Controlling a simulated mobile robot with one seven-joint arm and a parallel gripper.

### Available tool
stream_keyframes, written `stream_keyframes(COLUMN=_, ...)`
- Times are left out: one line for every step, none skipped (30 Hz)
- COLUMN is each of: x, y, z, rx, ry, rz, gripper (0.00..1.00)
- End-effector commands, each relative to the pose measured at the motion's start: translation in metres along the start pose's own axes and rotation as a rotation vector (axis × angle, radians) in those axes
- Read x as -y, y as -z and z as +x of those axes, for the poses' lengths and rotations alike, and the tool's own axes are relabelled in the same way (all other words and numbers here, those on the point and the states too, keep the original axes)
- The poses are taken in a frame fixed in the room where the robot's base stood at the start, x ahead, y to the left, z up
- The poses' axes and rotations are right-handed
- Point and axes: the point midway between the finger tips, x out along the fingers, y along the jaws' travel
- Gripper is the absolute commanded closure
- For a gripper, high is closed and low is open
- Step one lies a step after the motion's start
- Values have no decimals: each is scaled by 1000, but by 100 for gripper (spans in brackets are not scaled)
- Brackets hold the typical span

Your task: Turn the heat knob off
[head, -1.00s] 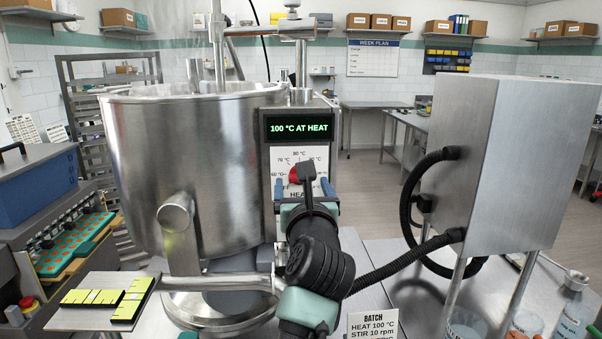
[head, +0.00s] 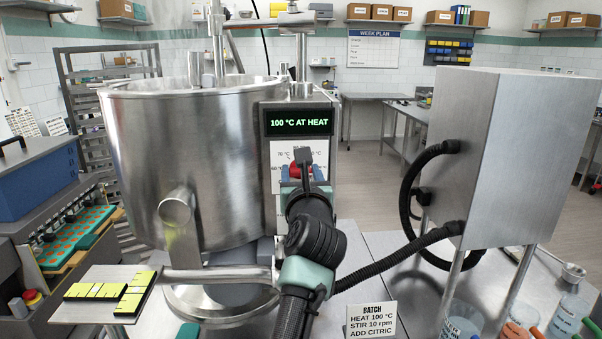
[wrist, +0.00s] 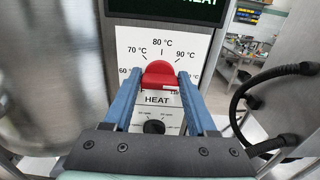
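The red heat knob (wrist: 160,75) sits on a white dial plate (wrist: 125,42) marked in °C, above the word HEAT. In the head view the knob (head: 296,171) is partly hidden by my wrist. My gripper (wrist: 160,82) is open, with one blue finger on each side of the knob and the tips level with it. I cannot tell whether either finger touches it. The display (head: 299,123) above the dial reads "100 °C AT HEAT".
A smaller black knob (wrist: 154,127) sits below HEAT. The steel kettle (head: 180,160) stands at left. A steel box (head: 495,150) with black hoses stands at right. A batch card (head: 371,320) stands on the table in front.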

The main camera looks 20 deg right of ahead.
Motion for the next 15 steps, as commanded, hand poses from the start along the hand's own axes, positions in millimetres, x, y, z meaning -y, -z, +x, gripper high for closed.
stream_keyframes(x=0, y=0, z=0, rx=0, ry=0, rz=0, gripper=63)
stream_keyframes(x=0, y=0, z=0, rx=0, ry=0, rz=0, gripper=68)
stream_keyframes(x=0, y=0, z=0, rx=0, ry=0, rz=0, gripper=76)
stream_keyframes(x=0, y=0, z=0, rx=0, ry=0, rz=0, gripper=81)
stream_keyframes(x=0, y=0, z=0, rx=0, ry=0, rz=0, gripper=86)
stream_keyframes(x=0, y=0, z=0, rx=0, ry=0, rz=0, gripper=94)
stream_keyframes(x=0, y=0, z=0, rx=-1, ry=0, rz=0, gripper=98)
stream_keyframes(x=0, y=0, z=0, rx=-1, ry=0, rz=0, gripper=98)
stream_keyframes(x=0, y=0, z=0, rx=-1, ry=0, rz=-1, gripper=98)
stream_keyframes(x=0, y=0, z=0, rx=-1, ry=0, rz=-2, gripper=98)
stream_keyframes(x=0, y=0, z=0, rx=-1, ry=0, rz=-4, gripper=98)
stream_keyframes(x=0, y=0, z=0, rx=-1, ry=0, rz=-9, gripper=98)
stream_keyframes(x=0, y=0, z=0, rx=-1, ry=0, rz=-13, gripper=98)
stream_keyframes(x=0, y=0, z=0, rx=-1, ry=0, rz=-19, gripper=98)
stream_keyframes(x=0, y=0, z=0, rx=-1, ry=0, rz=-29, gripper=98)
